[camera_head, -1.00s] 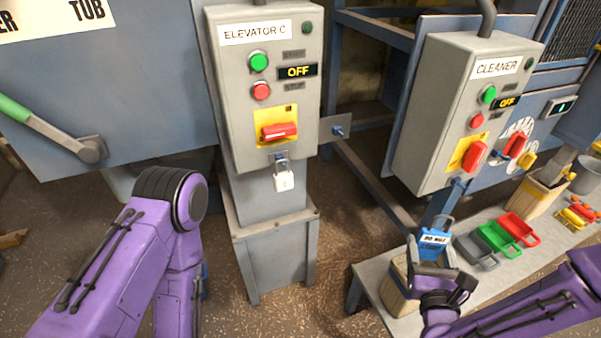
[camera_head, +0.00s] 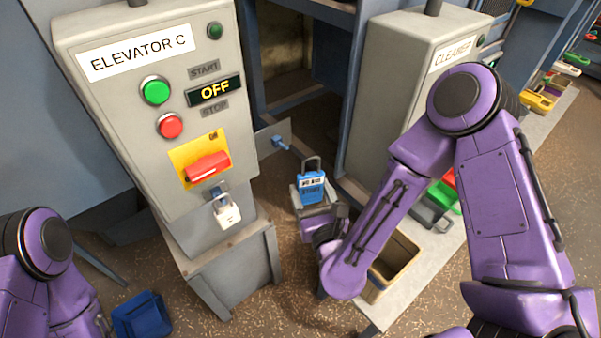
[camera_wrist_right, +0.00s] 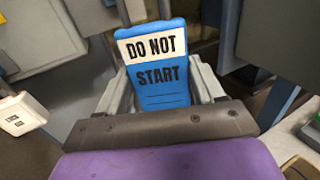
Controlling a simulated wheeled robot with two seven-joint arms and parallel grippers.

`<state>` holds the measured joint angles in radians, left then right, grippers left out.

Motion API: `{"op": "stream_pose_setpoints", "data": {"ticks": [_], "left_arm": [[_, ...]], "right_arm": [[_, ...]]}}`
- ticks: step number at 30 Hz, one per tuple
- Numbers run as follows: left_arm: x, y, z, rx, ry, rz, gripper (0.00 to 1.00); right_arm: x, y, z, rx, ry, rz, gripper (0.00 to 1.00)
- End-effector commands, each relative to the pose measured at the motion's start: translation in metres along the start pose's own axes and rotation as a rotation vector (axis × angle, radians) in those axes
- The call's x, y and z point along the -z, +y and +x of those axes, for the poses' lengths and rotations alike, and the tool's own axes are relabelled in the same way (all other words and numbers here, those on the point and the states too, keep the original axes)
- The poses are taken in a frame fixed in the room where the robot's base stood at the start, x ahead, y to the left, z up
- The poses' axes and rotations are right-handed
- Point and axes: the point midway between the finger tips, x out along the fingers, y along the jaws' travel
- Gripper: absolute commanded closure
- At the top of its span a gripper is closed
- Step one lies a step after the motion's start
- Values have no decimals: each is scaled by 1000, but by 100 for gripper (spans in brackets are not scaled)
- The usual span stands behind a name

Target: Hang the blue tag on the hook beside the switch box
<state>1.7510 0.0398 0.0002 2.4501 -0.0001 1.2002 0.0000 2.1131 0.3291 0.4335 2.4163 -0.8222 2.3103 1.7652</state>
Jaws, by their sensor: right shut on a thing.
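The blue hook (camera_head: 281,143) sticks out from a grey plate on the right side of the ELEVATOR C switch box (camera_head: 115,120). The tag is apart from the hook, below and to the right of it in the picture. My left gripper is out of view.
A white padlock (camera_head: 227,212) hangs under the red switch handle (camera_head: 208,167), which also shows OFF on the display. The CLEANER box (camera_head: 385,75) stands to the right. A bench with an open wooden bin (camera_head: 398,268) lies below it. A blue object (camera_head: 142,315) is at lower left.

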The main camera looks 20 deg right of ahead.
Motion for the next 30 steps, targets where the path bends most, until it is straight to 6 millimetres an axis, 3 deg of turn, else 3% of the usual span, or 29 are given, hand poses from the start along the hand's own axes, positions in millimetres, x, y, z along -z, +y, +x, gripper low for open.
{"op": "stream_pose_setpoints", "data": {"ticks": [5, 30], "left_arm": [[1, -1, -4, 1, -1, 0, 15], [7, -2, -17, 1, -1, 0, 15]], "right_arm": [[-5, 11, 0, -2, 0, -1, 63], [-1, 33, 52, -6, 5, -1, 63]]}}
